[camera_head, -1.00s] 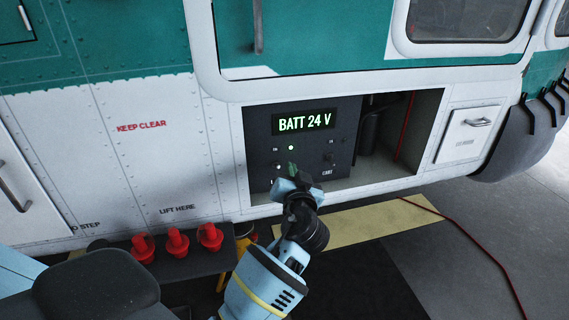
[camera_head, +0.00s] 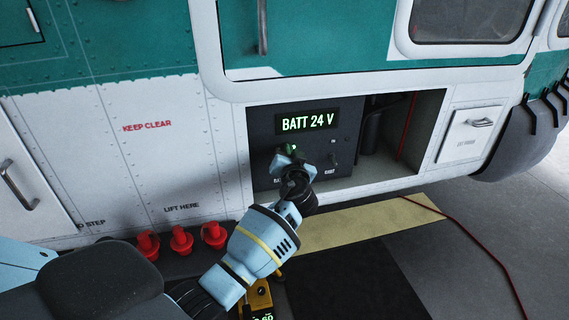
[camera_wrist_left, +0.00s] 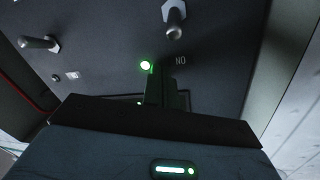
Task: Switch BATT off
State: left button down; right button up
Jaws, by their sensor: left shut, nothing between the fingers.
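The dark switch panel (camera_head: 262,130) sits in an open bay in the helicopter's side, and its display (camera_head: 307,121) reads BATT 24 V. A green lamp (camera_wrist_left: 145,65) is lit on the panel. In the left wrist view, which is turned over, the BATT toggle (camera_wrist_left: 175,18) is at the top, with its ON label beside the fingers. In the head view my gripper hides this toggle. My left gripper (camera_head: 287,152) is shut and empty, its tip close in front of the panel by the lamp; it also shows in the wrist view (camera_wrist_left: 167,88). Contact cannot be told.
A second toggle, CART (camera_head: 333,160), stands to the right on the panel; it also shows in the wrist view (camera_wrist_left: 38,43). The bay's right part holds a dark cylinder (camera_head: 372,132) and a red line. Several red plugs (camera_head: 181,240) stand at lower left.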

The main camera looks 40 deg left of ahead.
pick_arm(q)
jog(key=s+f, duration=0.2)
jog(key=f, duration=0.1)
dwell(0.4)
